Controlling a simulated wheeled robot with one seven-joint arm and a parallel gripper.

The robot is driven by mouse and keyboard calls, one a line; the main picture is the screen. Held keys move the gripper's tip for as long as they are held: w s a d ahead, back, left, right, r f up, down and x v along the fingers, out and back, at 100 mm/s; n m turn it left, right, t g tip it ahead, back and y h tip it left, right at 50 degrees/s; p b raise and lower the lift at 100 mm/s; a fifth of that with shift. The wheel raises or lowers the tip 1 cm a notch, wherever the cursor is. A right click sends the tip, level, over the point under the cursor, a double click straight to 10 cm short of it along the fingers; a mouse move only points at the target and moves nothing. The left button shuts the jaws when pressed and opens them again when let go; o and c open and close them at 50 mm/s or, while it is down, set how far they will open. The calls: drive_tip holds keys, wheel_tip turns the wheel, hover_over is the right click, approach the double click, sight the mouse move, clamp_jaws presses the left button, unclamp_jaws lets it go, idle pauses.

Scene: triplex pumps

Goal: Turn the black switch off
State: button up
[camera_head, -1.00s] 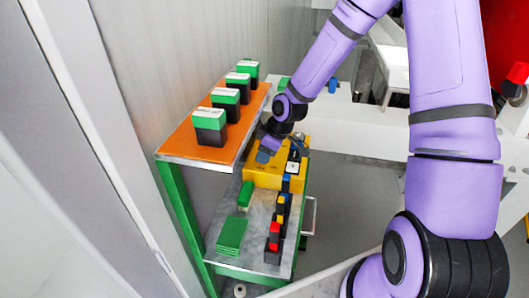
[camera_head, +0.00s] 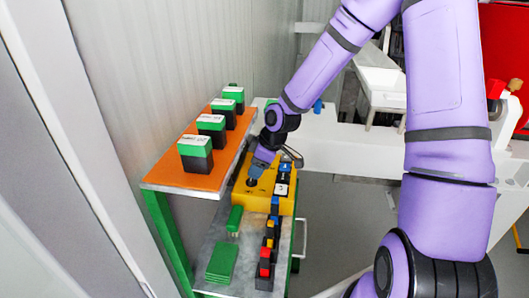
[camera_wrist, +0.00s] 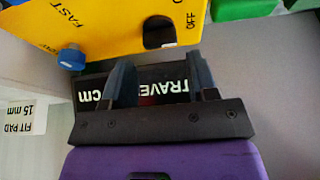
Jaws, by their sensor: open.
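A yellow control box (camera_head: 262,203) sits on the grey lower shelf. In the wrist view its yellow face (camera_wrist: 115,25) carries a black switch (camera_wrist: 160,30) beside the word OFF and a blue knob (camera_wrist: 71,57) near the word FAST. A small dark part on the box top shows in the head view, close to my gripper (camera_head: 258,168). My gripper is at the far part of the box. In the wrist view my gripper (camera_wrist: 162,82) has its two dark fingers apart with nothing held. The switch lies beyond the fingertips, apart from them.
An orange upper shelf (camera_head: 180,172) with several green-and-black blocks (camera_head: 195,152) stands left of the box. Green plates (camera_head: 222,262) and a row of coloured blocks (camera_head: 265,262) sit on the lower shelf. A black plate with white lettering shows behind my fingers. Grey floor lies to the right.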

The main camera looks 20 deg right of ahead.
drive_tip(key=v, duration=0.6)
drive_tip(key=shift+r, duration=0.25)
drive_tip(key=shift+s, duration=0.1)
idle(0.3)
drive_tip(key=s+d+r+m+t+h, duration=0.1)
drive_tip(key=s+r+m, duration=0.4)
drive_tip(key=s+r, duration=0.6)
drive_tip(key=s+d+r+m+t+h, duration=0.1)
drive_tip(key=s+r+m, duration=0.5)
drive_tip(key=s+r, duration=0.6)
drive_tip(key=s+d+h, duration=0.1)
drive_tip(key=s, duration=0.2)
drive_tip(key=shift+d+t+h, duration=0.3)
drive_tip(key=shift+d+h, duration=0.1)
